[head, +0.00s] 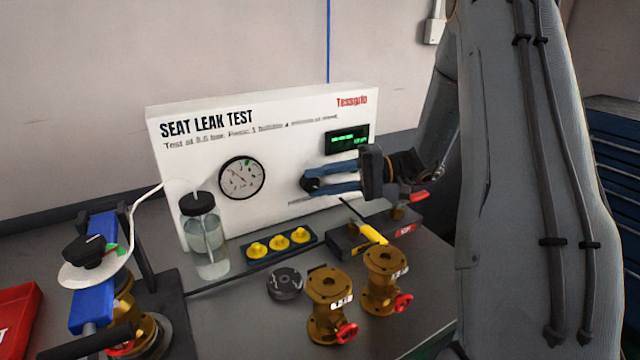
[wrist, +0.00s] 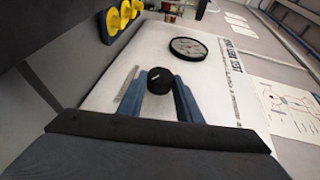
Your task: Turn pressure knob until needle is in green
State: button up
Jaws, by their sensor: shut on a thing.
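The pressure knob (wrist: 160,81) is a round black knob with a pale mark, on the white test panel (head: 262,215). My gripper (wrist: 160,88) has its two blue fingers on either side of the knob and is shut on it. The needle is too small to read surely.
A lit green display (head: 347,139) sits above my gripper. A capped glass jar (head: 205,236) stands before the panel. A blue-clamped valve fixture (head: 95,275) stands at left.

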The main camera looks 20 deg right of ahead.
dwell(0.4)
jog(key=o, duration=1)
jog(key=shift+o, duration=0.2)
jog(key=f+v, duration=0.1)
jog(key=v, duration=0.6)
jog(key=shift+d+r+b, duration=0.25)
jog(key=shift+r+b, duration=0.2)
